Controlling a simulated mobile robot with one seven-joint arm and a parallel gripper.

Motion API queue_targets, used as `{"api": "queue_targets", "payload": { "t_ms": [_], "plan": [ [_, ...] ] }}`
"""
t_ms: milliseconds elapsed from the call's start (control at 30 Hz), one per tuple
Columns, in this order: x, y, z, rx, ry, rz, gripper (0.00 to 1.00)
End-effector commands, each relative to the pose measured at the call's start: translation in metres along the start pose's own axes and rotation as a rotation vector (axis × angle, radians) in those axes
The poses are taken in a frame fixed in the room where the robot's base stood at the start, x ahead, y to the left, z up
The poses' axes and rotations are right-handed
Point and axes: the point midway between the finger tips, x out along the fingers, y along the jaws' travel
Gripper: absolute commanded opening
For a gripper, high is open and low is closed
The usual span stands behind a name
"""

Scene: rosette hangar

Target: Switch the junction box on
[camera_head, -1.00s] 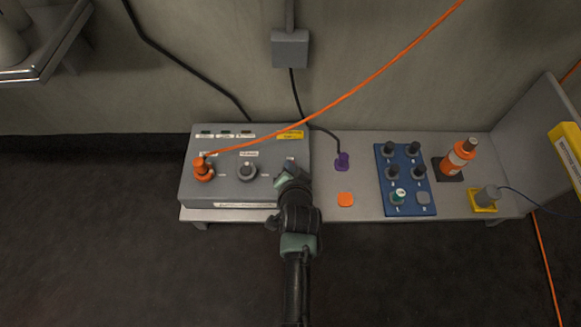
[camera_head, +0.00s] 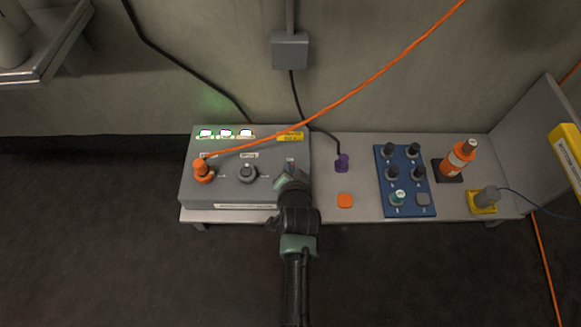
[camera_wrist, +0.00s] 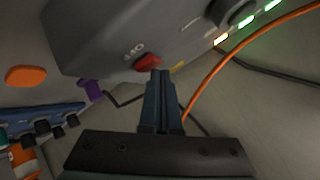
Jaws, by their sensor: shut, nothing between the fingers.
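The grey junction box (camera_head: 230,187) stands on the left part of the bench. Its row of indicator lights (camera_head: 226,133) is lit, green at the left and whitish at the right. An orange plug (camera_head: 202,171) with an orange cable sits in its left side, and a dark round knob (camera_head: 247,173) is in the middle. My gripper (camera_head: 288,180) is at the box's right end, shut and empty. In the wrist view, the fingertips (camera_wrist: 160,72) are at a red switch (camera_wrist: 148,62) and appear to touch it; part of the switch may be hidden behind them.
The orange cable (camera_head: 378,75) crosses above the box.

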Motion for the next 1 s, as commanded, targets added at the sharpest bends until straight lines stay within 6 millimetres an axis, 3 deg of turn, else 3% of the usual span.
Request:
{"api": "queue_targets", "payload": {
  "t_ms": [567,1000],
  "plan": [
    [-0.008,-0.005,-0.005,0.000,0.001,0.000,0.00],
    [-0.036,-0.026,-0.026,0.000,0.002,0.000,0.00]
  ]
}}
